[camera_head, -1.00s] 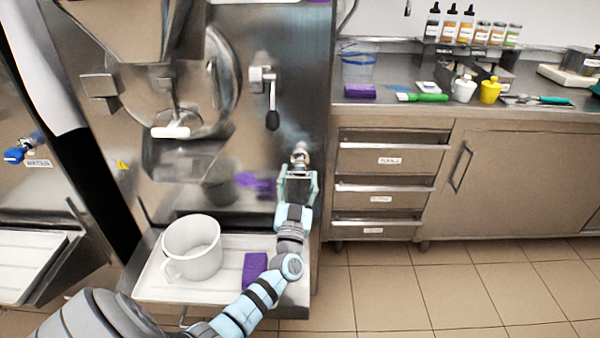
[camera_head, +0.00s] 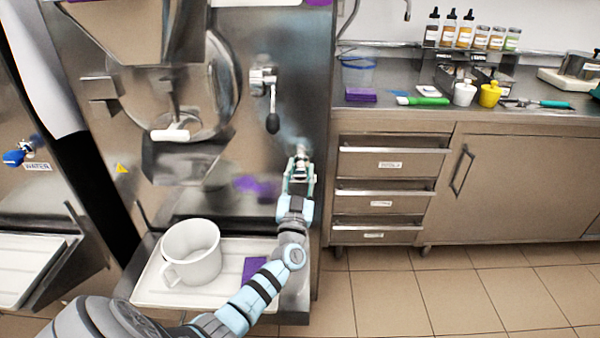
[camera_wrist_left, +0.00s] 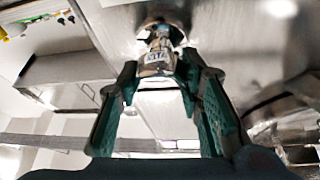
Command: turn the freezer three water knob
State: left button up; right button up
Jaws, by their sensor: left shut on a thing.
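A metal water fitting (camera_head: 301,152) sticks out from the front of the middle freezer (camera_head: 285,110), low on its right side. In the left wrist view, the fitting (camera_wrist_left: 158,55) has a small label and lies between the fingertips. My left gripper (camera_head: 299,172) reaches up to it from below and is shut on the knob there. The fingers hide most of the knob, so its turn angle cannot be told. My right gripper is in neither view.
A white pitcher (camera_head: 191,253) and a purple block (camera_head: 255,270) stand on the white tray (camera_head: 150,290) below. A black-handled lever (camera_head: 272,120) hangs above my left gripper. Another freezer with a blue knob (camera_head: 14,157) is at left; drawers (camera_head: 385,163) are at right.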

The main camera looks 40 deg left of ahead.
pick_arm(q)
jog(key=shift+n, duration=0.4)
jog(key=n+g+y, duration=0.1)
jog(key=n, duration=0.2)
jog(key=n+g+y+p, duration=0.1)
jog(key=n, duration=0.2)
jog(key=n+g+y, duration=0.1)
jog(key=n+y, duration=0.1)
jog(key=n, duration=0.1)
jog(key=n+g, duration=0.1)
jog(key=n, duration=0.2)
jog(key=n+g+y+p, duration=0.1)
jog(key=n+g, duration=0.1)
jog(key=shift+n, duration=0.4)
jog(key=shift+n+g+y+p, duration=0.3)
jog(key=shift+n+g+p, duration=0.1)
jog(key=shift+n, duration=0.4)
jog(key=o, duration=1.2)
jog(key=shift+c, duration=0.2)
